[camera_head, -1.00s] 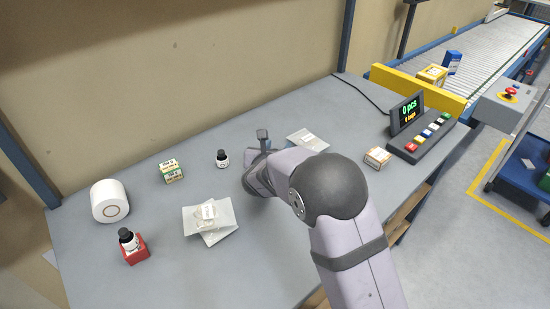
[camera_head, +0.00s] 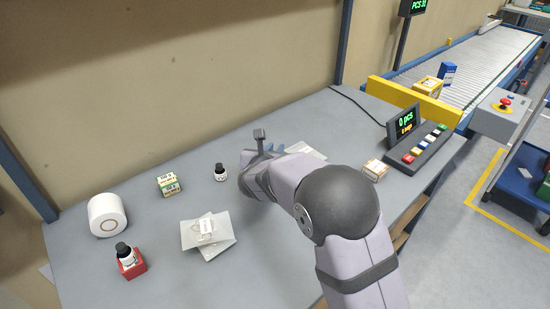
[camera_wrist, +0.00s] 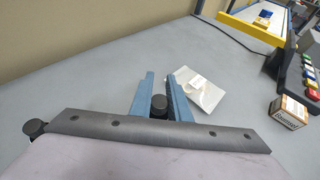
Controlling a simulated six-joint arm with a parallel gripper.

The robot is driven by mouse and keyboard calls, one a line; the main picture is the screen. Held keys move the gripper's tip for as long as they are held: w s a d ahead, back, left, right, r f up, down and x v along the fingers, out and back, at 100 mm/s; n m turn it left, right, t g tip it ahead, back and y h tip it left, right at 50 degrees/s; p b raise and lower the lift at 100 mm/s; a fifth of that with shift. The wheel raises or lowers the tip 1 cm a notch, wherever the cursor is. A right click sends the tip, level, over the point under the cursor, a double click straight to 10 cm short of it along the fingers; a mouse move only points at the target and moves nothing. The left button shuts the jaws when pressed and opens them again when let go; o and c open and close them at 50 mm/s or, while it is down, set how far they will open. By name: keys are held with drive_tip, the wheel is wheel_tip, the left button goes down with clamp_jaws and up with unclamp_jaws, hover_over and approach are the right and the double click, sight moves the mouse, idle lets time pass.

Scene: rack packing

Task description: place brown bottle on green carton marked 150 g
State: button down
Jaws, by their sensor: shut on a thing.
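My gripper (camera_wrist: 160,97) is shut on a bottle with a round black cap (camera_wrist: 159,104). Its body is hidden behind my wrist, so I cannot tell its colour. In the head view my gripper (camera_head: 275,150) is mostly behind my own arm. A small stack of green and cream cartons (camera_head: 169,184) stands on the table, left of my gripper; its print is too small to read surely. A dark bottle with a black cap (camera_head: 220,173) stands between that stack and my wrist; its cap also shows in the wrist view (camera_wrist: 35,129).
Another black-capped bottle (camera_head: 124,252) stands on a red carton (camera_head: 133,268). A white tape roll (camera_head: 107,215) and flat bags (camera_head: 208,236) lie at left. Another bag (camera_wrist: 195,92) lies beyond my fingers. A small carton (camera_head: 375,170) and button panel (camera_head: 426,148) are at right.

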wheel_tip(320, 180, up, 6)
drive_tip(key=shift+p, duration=0.4)
